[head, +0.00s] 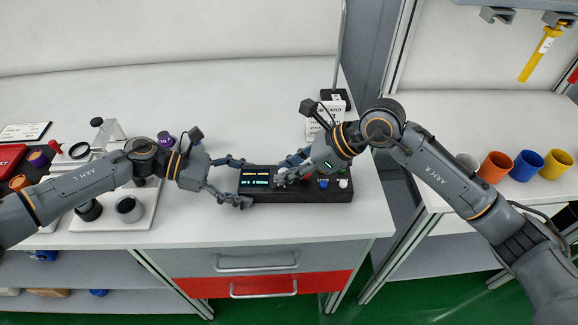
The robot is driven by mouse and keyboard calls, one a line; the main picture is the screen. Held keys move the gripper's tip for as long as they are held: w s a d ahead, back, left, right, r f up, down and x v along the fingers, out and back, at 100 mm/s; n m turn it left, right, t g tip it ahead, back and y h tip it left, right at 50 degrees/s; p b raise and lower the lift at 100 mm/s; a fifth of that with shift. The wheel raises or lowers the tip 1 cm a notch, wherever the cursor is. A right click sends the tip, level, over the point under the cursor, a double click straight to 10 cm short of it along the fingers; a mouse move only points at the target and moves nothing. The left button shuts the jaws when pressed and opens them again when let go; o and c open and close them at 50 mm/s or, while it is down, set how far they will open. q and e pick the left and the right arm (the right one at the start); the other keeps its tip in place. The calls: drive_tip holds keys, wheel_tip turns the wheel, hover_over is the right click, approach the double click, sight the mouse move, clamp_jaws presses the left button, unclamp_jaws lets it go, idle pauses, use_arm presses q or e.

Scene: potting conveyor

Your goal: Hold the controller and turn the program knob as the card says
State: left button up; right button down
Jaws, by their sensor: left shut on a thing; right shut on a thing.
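The controller (262,196) is a long black box with lit displays, lying on the white worktop near its front right corner. My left gripper (240,182) is shut on the controller's left end. My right gripper (282,178) is shut on the program knob (281,176), a pale knob right of the displays that its fingers partly hide. A blue knob (323,184) and a white knob (343,183) sit further right on the box. The card (325,117) stands upright behind my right gripper, partly hidden, its text too small to read.
A white stand (110,222) with black parts is at left, beside a red case (10,158). A purple-topped item (165,139) stands behind my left arm. Orange (494,168), blue (526,165) and yellow (556,164) cups are on the right bench (450,120). The worktop's back is clear.

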drive_tip(key=shift+s+m+t+h, duration=0.1)
drive_tip(key=shift+m+t+h, duration=0.3)
drive_tip(key=shift+m+t, duration=0.7)
drive_tip(key=shift+m, duration=0.4)
